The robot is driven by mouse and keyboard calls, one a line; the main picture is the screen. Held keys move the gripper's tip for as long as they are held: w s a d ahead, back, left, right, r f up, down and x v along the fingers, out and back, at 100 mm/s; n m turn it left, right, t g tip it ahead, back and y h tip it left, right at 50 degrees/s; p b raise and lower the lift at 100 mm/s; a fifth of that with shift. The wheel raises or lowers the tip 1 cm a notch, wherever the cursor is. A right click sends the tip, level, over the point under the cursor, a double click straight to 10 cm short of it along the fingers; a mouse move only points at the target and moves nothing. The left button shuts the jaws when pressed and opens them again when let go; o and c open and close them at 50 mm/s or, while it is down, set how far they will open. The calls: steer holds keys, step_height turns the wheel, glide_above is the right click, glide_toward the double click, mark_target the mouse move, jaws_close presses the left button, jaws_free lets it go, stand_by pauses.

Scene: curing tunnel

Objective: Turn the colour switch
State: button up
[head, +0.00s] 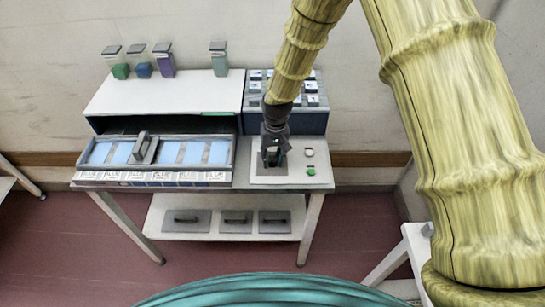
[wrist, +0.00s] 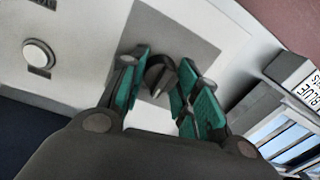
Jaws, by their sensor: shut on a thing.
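The colour switch is a dark round knob (wrist: 158,76) with a light pointer line, on a grey plate (wrist: 205,45) in the wrist view. My gripper (wrist: 163,70) has its teal-padded fingers on either side of the knob and is shut on it. In the head view my gripper (head: 272,155) points down onto the light control panel (head: 270,179) at the right end of the bench. There the knob is hidden behind the fingers, and its exact pointing cannot be told.
A white round button (head: 309,153) and a green button (head: 311,171) sit right of my gripper. A tray with blue panes and a handle (head: 143,148) is to the left, with labels along its front. A block of lettered keys (head: 312,100) stands behind.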

mark_target(275, 158)
steer(key=shift+w, duration=0.1)
steer(key=o, duration=1)
steer(key=r, duration=1.2)
steer(key=shift+d, duration=0.4)
